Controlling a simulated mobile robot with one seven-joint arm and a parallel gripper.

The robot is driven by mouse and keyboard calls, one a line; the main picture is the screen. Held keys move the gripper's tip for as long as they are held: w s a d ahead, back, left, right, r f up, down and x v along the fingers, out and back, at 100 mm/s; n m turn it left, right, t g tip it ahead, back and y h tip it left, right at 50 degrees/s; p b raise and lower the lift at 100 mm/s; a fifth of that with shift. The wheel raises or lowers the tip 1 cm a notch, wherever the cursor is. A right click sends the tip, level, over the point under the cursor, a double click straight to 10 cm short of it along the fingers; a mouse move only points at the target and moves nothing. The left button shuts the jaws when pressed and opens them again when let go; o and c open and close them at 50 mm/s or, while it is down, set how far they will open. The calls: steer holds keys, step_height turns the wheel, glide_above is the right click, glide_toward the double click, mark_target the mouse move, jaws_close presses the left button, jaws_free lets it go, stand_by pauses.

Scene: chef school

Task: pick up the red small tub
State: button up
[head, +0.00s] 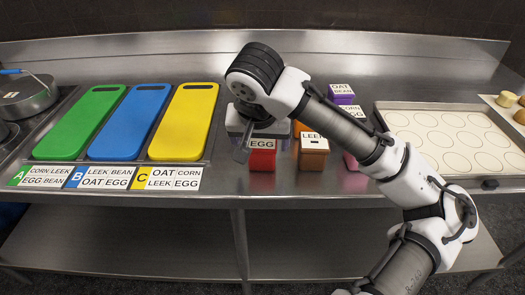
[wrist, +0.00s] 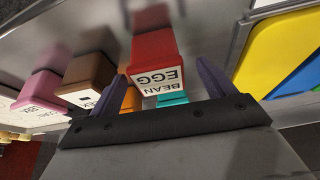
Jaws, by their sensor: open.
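The red small tub (head: 262,160) stands near the counter's front edge in the head view, partly hidden by my gripper above it. Its visible label reads EGG there. In the wrist view the red tub (wrist: 152,45) appears upside down with a label reading BEAN EGG. My gripper (wrist: 162,72) is open, with one dark finger on each side of the tub in that picture. No contact is visible. In the head view my gripper (head: 246,146) hangs over the red tub.
A brown tub (head: 313,160) stands just right of the red one; a purple tub (head: 341,88) is behind. A pink tub (wrist: 45,88) and a teal one (wrist: 172,99) are close by. Green (head: 80,122), blue (head: 129,122) and yellow (head: 184,122) boards lie left; a tray (head: 385,122) lies right.

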steer(key=shift+w+p+x, duration=0.2)
steer(key=shift+p+x, duration=0.15)
steer(key=shift+x, duration=2.3)
steer(key=shift+d+r, duration=0.1)
steer(key=shift+d, duration=0.05)
steer(key=c, duration=1.2)
